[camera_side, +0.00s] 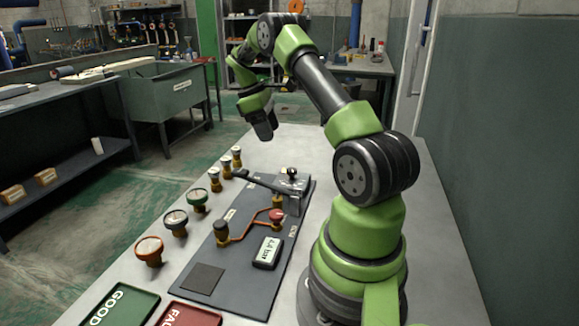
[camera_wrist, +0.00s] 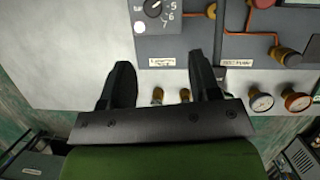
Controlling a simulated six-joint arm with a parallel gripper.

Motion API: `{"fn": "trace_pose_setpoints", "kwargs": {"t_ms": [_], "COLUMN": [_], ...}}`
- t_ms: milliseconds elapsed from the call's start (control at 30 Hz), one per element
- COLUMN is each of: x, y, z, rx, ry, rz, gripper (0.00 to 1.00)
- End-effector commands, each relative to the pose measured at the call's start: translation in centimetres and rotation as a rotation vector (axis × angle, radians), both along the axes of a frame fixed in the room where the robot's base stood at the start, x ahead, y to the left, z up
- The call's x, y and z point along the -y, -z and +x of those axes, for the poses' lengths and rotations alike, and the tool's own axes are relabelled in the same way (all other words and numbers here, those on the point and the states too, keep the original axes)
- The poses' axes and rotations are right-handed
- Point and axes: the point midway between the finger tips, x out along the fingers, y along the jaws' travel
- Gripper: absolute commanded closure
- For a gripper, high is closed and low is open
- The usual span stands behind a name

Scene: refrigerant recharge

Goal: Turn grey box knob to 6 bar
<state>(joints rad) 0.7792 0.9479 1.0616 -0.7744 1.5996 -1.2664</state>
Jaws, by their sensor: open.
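The grey box (camera_side: 290,196) stands at the far end of the dark panel, with a black knob (camera_side: 291,171) on top. In the wrist view the knob (camera_wrist: 153,8) is cut by the top edge, beside the printed numbers 5, 6 and 7 on the grey box (camera_wrist: 172,24). Its exact setting is too small to read. My gripper (camera_wrist: 160,59) is open and empty, its two black fingers apart and clear of the knob. In the side view my gripper (camera_side: 266,130) hangs above the table, beyond the box. A display (camera_side: 268,252) on the panel reads about 4.4 bar.
Several gauges (camera_side: 149,250) stand in a row left of the dark panel (camera_side: 240,282). A red knob (camera_side: 277,214) and copper pipes sit near the box. A green GOOD tray (camera_side: 120,304) and a red tray (camera_side: 188,315) lie at the front. The table's far end is clear.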

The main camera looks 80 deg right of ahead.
Motion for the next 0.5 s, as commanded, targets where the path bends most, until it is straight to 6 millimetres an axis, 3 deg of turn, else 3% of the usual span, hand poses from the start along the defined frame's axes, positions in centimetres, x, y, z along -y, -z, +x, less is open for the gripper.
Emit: {"fn": "trace_pose_setpoints", "kwargs": {"t_ms": [133, 333, 500], "x": [1.4, 1.5, 1.6], "y": [1.9, 3.9, 6.9], "z": [-1.2, -2.1, -3.4], "rx": [-0.045, -0.054, -0.053], "ry": [-0.009, -0.013, -0.012], "rz": [0.025, 0.032, 0.033], "gripper": [0.43, 0.43, 0.43]}}
